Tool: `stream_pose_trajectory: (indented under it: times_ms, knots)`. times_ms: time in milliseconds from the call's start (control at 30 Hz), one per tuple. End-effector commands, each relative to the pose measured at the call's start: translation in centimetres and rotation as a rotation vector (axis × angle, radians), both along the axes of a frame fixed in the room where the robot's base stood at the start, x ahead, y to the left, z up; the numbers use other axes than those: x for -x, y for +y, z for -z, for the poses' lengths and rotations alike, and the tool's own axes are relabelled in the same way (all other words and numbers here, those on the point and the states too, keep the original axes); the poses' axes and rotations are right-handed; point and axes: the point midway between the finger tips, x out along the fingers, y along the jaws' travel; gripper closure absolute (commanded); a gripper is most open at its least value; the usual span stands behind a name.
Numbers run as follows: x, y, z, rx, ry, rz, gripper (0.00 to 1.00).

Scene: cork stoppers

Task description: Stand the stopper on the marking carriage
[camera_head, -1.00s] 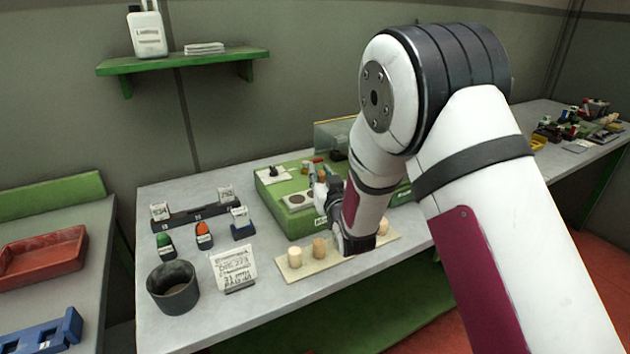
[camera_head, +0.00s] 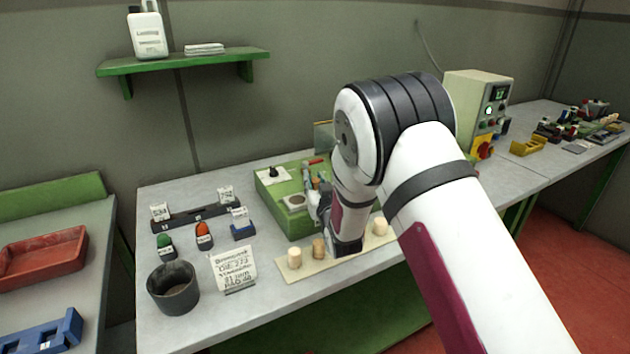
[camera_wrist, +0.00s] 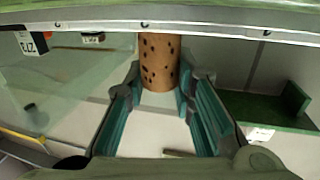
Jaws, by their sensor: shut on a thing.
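The stopper (camera_wrist: 160,60) is a brown cork cylinder with dark specks. In the wrist view it sits between the two fingers of my gripper (camera_wrist: 160,82), which is shut on it. In the head view my gripper (camera_head: 323,203) is beside the green marking machine (camera_head: 272,195), close to the right of the pale carriage plate with its round grey spot (camera_head: 296,202). The held stopper cannot be made out in the head view. My arm hides the right part of the machine.
A pale board (camera_head: 345,252) with several stoppers lies at the table's front edge, partly behind my arm. A beige control box (camera_head: 470,105) stands at right.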

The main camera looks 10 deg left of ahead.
Motion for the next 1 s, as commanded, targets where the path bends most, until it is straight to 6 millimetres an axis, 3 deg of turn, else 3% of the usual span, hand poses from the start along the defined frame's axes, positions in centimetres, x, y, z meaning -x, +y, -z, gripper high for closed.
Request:
stream_pose_trajectory:
  times_ms: [33, 100, 533, 1000]
  knots:
    - [0.0, 0.0, 0.1, 0.0, 0.001, 0.0, 0.7]
    - [0.0, 0.0, 0.1, 0.0, 0.001, 0.0, 0.56]
    - [0.5, -0.2, -0.3, 0.0, 0.001, 0.001, 0.56]
    - [8.8, -3.3, -0.2, 0.002, 0.002, 0.001, 0.56]
